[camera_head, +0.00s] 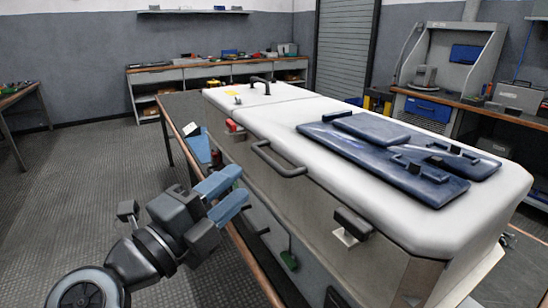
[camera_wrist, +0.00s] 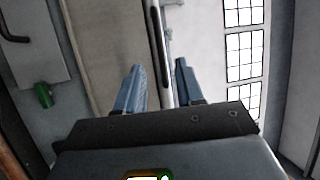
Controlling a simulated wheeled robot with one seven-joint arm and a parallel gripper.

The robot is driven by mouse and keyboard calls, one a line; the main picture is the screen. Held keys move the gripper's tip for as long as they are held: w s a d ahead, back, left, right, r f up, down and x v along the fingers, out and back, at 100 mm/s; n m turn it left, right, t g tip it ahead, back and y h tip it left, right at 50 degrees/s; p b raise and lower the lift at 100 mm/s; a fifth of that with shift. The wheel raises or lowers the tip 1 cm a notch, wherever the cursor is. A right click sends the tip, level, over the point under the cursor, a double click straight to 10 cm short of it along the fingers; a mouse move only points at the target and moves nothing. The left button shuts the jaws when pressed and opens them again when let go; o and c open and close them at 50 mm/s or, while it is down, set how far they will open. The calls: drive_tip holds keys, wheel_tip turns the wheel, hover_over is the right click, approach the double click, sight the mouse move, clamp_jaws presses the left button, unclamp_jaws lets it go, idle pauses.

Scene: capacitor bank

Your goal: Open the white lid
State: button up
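The white lid (camera_head: 330,200) is the large pale top of a long cabinet and appears closed. A dark bar handle (camera_head: 278,160) is on its near long edge, and a dark latch-like block (camera_head: 353,223) sits further right. A blue panel with dark parts (camera_head: 395,155) lies on the lid. My gripper (camera_head: 240,186) has two blue fingers spread apart with nothing held, left of the handle and apart from it in the head view. In the wrist view, a narrow metallic strip (camera_wrist: 157,45) runs upright beyond the gap between the fingers (camera_wrist: 159,68); I cannot tell what it is.
A green part (camera_head: 289,260) is on the cabinet's front, below the lid. A smaller handle (camera_head: 261,84) stands at the lid's far end. A wood-edged bench (camera_head: 176,133) runs along the cabinet's left. Open floor (camera_head: 75,180) lies further left.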

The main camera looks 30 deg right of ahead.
drive_tip(key=x, duration=0.7)
drive_tip(key=shift+d+p, duration=0.3)
drive_tip(key=shift+p, duration=0.05)
drive_tip(key=shift+c, duration=0.2)
clamp_jaws()
